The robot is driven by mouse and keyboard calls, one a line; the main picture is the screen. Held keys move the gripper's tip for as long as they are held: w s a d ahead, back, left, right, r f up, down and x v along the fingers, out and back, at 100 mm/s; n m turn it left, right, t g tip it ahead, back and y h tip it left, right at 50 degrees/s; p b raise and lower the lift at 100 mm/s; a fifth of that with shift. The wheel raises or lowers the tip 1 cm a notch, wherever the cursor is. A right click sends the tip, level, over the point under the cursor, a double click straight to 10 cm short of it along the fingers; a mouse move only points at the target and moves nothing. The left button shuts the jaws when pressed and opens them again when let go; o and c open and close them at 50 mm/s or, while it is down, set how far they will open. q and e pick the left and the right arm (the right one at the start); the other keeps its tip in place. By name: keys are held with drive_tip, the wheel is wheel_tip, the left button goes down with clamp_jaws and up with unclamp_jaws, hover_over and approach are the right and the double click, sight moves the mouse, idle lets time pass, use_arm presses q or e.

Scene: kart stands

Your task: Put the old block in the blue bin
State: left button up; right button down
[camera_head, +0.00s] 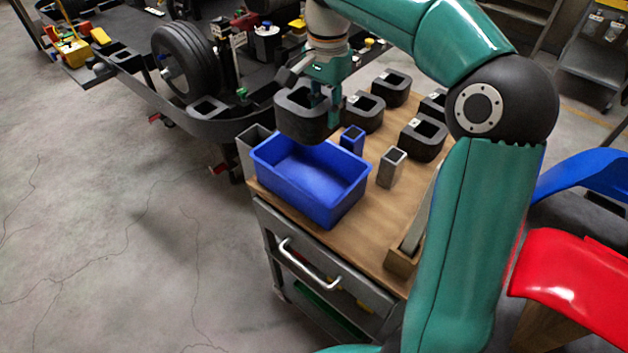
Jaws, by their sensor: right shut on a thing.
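My right gripper (325,98) comes down from the top and is shut on a black hollow block (297,125), gripping its wall. I take this to be the old block. It is upright and appears held above the back edge of the blue bin (310,205), hiding part of the bin's far rim. The bin stands on the wooden top of a cart, and its visible inside looks empty. My left gripper is not in view.
Several similar black blocks (424,139) stand on the wooden top (375,233), behind and right of the bin. A small grey holder (392,168) and a small blue holder (352,139) stand beside the bin. A kart with a tyre (188,62) is at the back left. Red bodywork (575,285) lies at right.

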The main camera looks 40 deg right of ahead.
drive_tip(key=shift+d+f+b, duration=0.15)
drive_tip(key=shift+f+b, duration=0.1)
drive_tip(key=shift+f, duration=4.65)
drive_tip(key=shift+d+f+b, duration=0.15)
drive_tip(key=shift+f+b, duration=0.05)
drive_tip(key=shift+f, duration=4.7)
drive_tip(key=c, duration=0.9)
unclamp_jaws()
wheel_tip(320, 180, up, 12)
drive_tip(key=shift+r, duration=0.1)
